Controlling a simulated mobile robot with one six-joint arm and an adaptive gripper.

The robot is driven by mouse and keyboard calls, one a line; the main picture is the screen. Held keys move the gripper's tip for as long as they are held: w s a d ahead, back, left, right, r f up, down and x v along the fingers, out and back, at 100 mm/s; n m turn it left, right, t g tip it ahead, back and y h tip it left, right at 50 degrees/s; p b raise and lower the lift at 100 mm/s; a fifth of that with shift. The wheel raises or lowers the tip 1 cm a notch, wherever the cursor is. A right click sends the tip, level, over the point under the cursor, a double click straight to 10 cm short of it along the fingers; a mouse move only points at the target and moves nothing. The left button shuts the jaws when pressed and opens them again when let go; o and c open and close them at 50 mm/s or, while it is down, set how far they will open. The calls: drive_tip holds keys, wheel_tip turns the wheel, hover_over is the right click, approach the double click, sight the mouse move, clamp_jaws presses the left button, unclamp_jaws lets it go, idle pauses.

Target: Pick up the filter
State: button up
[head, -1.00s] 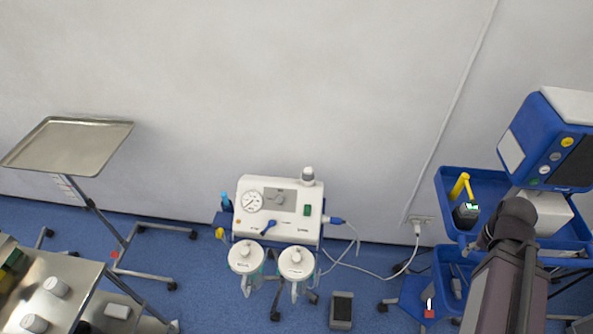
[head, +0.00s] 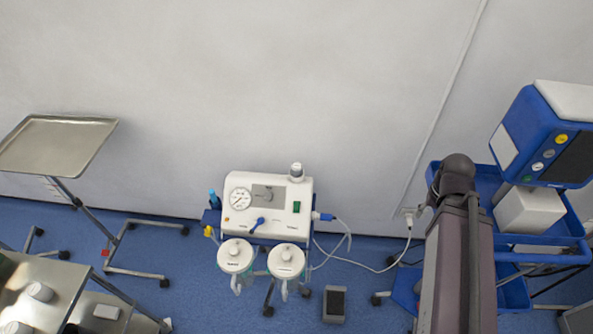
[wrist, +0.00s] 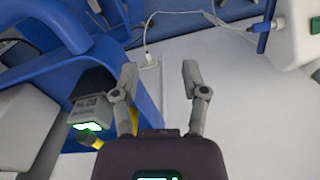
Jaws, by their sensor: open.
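A small white-and-grey capped cylinder (head: 297,172) stands on the top right of the white suction machine (head: 240,215). It looks like the filter, though I cannot be sure. My gripper (wrist: 160,80) is open and empty in the wrist view, with only wall and a socket beyond its fingers. In the head view my arm hides the gripper. It is off to the right of the suction machine and well apart from it. In the wrist view only the machine's edge (wrist: 303,45) shows at the top right, and the cylinder is not seen.
A blue cart (head: 515,265) carries a blue monitor (head: 550,135) on the right. A dark device with a green light (wrist: 92,108) is close left of my gripper. Two white-lidded jars (head: 235,256) hang before the machine. A metal tray stand (head: 60,140) is left.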

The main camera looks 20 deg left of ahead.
drive_tip(key=o, duration=0.3)
drive_tip(key=shift+s+a, duration=0.1)
drive_tip(key=o, duration=0.3)
drive_tip(key=shift+a+f, duration=0.1)
drive_tip(key=shift+a, duration=0.05)
drive_tip(key=w+a+f+m+t+h+b, duration=0.1)
drive_tip(key=w+a+f+t+h+b, duration=0.2)
drive_tip(key=a, duration=0.4)
drive_tip(key=w+a+f+m+h+b, duration=0.1)
drive_tip(key=w+a+f+b, duration=0.2)
drive_tip(key=a+b, duration=0.35)
drive_tip(key=w+a+f+t+h+b, duration=0.2)
drive_tip(key=w+a+f+b, duration=0.1)
drive_tip(key=a, duration=0.4)
drive_tip(key=s+a+m+t+b, duration=0.1)
drive_tip(key=a+t+b, duration=0.3)
drive_tip(key=a, duration=0.9)
drive_tip(key=s+a+m+t+y+b, duration=0.1)
drive_tip(key=s+a+t+b, duration=0.3)
drive_tip(key=a, duration=1)
drive_tip(key=shift+f+b, duration=0.4)
drive_tip(key=shift+b, duration=0.45)
